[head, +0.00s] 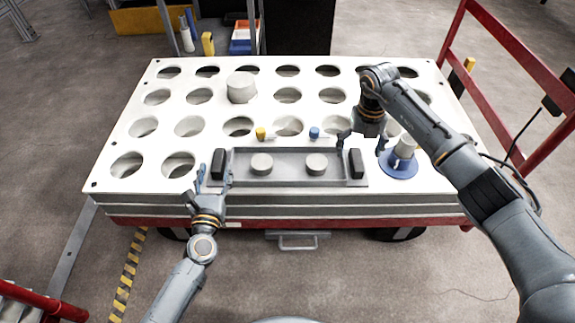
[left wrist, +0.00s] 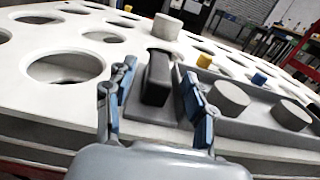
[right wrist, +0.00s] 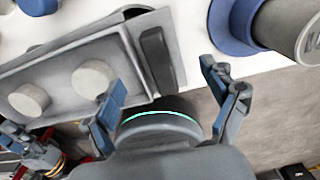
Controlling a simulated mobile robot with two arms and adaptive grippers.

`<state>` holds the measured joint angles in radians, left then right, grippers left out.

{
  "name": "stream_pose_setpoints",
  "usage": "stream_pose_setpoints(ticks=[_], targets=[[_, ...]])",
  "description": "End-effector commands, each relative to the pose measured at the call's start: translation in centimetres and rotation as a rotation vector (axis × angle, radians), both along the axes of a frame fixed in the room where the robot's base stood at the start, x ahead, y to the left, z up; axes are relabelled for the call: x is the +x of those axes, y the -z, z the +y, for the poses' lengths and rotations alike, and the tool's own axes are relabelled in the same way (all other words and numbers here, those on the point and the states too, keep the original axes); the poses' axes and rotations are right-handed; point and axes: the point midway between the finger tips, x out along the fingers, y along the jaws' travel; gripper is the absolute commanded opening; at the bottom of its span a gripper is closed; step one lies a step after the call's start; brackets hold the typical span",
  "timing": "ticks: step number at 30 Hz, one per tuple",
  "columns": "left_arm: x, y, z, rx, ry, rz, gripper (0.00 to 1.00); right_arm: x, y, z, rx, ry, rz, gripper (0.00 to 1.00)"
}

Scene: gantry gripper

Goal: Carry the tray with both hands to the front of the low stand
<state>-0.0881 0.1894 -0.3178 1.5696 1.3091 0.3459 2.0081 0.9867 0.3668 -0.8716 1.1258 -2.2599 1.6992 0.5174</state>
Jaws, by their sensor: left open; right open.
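The grey tray (head: 262,181) lies near the front edge of a white slab with round holes (head: 150,185). Two pale grey cylinders (head: 316,164) stand in it. It has a black left handle (head: 218,163) and a black right handle (head: 356,163). My left gripper (head: 212,182) is open at the left end; in the left wrist view its fingers (left wrist: 155,105) stand on both sides of the left handle (left wrist: 157,77). My right gripper (head: 362,146) is open by the right handle; in the right wrist view this handle (right wrist: 157,60) lies between and beyond its fingers. I cannot identify the low stand.
A blue disc (head: 398,171) bearing a grey cylinder stands right of the tray. A small yellow piece (head: 260,133) and a blue piece (head: 314,133) are behind it. A larger cylinder (head: 241,87) stands farther back. A red rail (head: 490,110) is at the right.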

Motion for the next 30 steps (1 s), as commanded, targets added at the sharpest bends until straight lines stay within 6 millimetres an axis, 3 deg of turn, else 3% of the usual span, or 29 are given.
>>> stream_pose_setpoints(ticks=[3, 9, 21, 30], targets=[[2.1, -0.1, 0.0, 0.0, 0.0, -0.001, 0.55, -0.1, 2.1, 0.1, 0.002, 0.001, 0.003, 0.85], [4.2, 0.0, -0.1, 0.0, 0.001, 0.0, 0.55, 0.0, 4.2, 0.1, 0.002, 0.001, 0.0, 0.85], [4.8, 0.0, 0.0, 0.0, 0.001, 0.001, 0.55, 0.0, 4.8, 0.0, 0.001, 0.0, -0.002, 0.85], [4.8, 0.0, 0.0, 0.0, 0.0, 0.0, 0.0, 0.0, 4.8, 0.0, 0.0, 0.001, 0.0, 0.26]])
